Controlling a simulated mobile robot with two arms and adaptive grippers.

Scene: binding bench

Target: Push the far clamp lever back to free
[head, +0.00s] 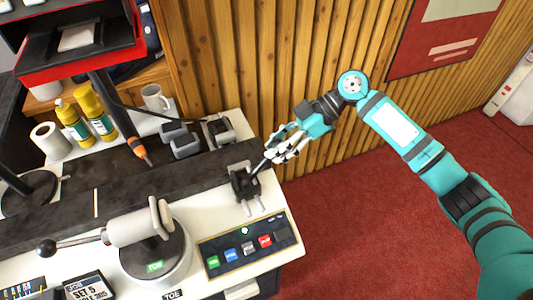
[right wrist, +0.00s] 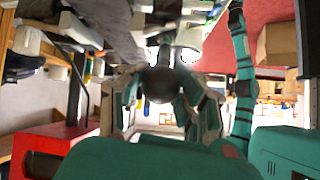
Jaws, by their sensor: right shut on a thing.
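The far clamp is a small black block (head: 243,184) at the right end of the bench's dark rail. Its thin lever (head: 260,166) rises and tilts up to the right. My right gripper (head: 283,147) reaches in from the right and is shut on the lever's upper end, which its fingers mostly hide in the head view. In the right wrist view a dark round knob (right wrist: 160,85) sits between the fingers. My left gripper is not in view.
A pale cylinder with a black-ball lever (head: 46,247) stands on a round base at the front left. A panel of coloured buttons (head: 225,264) lies near the front right. Grey blocks (head: 184,146), yellow bottles (head: 72,122) and a mug (head: 155,97) stand behind the rail.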

